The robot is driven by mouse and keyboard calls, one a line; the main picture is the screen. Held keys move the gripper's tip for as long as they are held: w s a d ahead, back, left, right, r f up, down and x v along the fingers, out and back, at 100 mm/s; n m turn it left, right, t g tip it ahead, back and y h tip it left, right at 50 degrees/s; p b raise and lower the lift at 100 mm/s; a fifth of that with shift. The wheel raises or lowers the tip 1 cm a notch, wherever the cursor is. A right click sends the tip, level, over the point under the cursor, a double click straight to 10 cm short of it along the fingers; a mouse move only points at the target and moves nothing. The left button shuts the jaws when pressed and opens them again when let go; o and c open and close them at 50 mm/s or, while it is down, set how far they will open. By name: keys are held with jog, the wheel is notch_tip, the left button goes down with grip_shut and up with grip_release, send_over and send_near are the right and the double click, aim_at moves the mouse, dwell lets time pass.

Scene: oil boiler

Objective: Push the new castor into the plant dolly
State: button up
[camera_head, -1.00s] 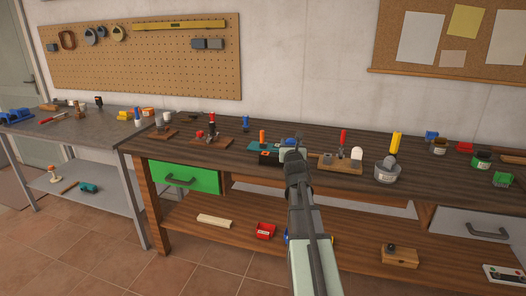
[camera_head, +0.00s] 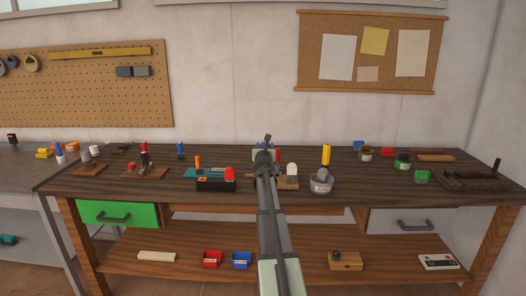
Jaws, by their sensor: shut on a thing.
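My gripper (camera_head: 265,154) is raised over the middle of the workbench, seen from behind along my arm. It is shut on a small dark thing (camera_head: 268,138), which shows just above it. This may be the new castor, but it is too small and too covered to be sure. A dark slatted wooden frame (camera_head: 468,183) with a black upright piece (camera_head: 497,166) lies at the right end of the bench and looks like the plant dolly. My gripper is well to its left, apart from it.
On the bench (camera_head: 385,195) near my arm stand a black box (camera_head: 215,185), a wooden holder (camera_head: 288,184) and a grey pot with a yellow-handled tool (camera_head: 321,184). Small tins (camera_head: 402,161) and a green item (camera_head: 422,177) stand left of the frame. Air above is clear.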

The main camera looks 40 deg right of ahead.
jog(key=shift+f, duration=0.1)
dwell(0.3)
jog(key=shift+f, duration=2.35)
jog(key=shift+f, duration=2.25)
jog(key=o, duration=1.2)
jog(key=v, duration=1.4)
